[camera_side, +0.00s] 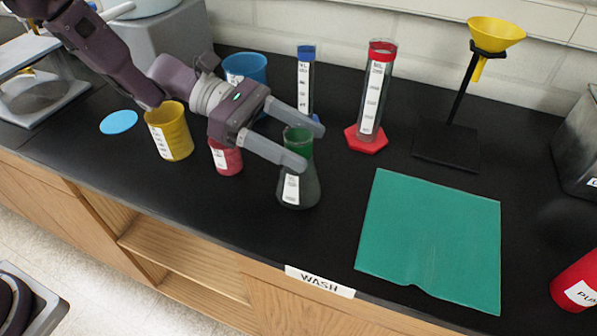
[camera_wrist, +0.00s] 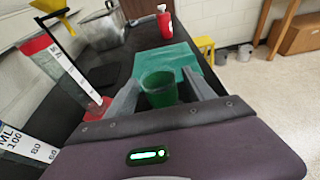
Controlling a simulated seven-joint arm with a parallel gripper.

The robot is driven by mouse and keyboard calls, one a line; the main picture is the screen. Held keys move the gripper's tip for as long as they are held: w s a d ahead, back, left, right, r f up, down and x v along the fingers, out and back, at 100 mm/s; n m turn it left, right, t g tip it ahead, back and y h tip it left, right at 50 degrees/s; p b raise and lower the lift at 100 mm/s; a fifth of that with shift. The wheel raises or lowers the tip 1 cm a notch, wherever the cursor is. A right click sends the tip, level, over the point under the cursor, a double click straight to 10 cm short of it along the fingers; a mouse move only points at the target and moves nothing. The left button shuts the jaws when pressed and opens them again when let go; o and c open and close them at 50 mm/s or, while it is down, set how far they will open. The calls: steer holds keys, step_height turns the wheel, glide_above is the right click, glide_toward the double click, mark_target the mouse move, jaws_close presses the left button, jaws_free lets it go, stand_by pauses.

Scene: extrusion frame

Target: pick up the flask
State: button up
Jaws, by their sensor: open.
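The flask (camera_side: 299,187) is dark greenish-grey with a green neck and a white label, and it stands upright on the black bench. Its green rim (camera_wrist: 158,82) shows in the wrist view between my two fingers; its lower body is hidden there. My gripper (camera_side: 313,148) is open, with its grey fingers reaching out at the height of the flask's neck. In the side view the near finger crosses in front of the neck and the other finger lies beyond it. I cannot tell whether either finger touches the flask.
A green mat (camera_side: 430,240) lies right of the flask. A red-based cylinder (camera_side: 375,95) and a blue-topped cylinder (camera_side: 305,80) stand behind. Yellow (camera_side: 170,132), red (camera_side: 227,158) and blue (camera_side: 246,68) beakers stand left. A yellow funnel (camera_side: 496,33) sits on a black stand.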

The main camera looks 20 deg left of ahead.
jaws_close()
stand_by(0.4)
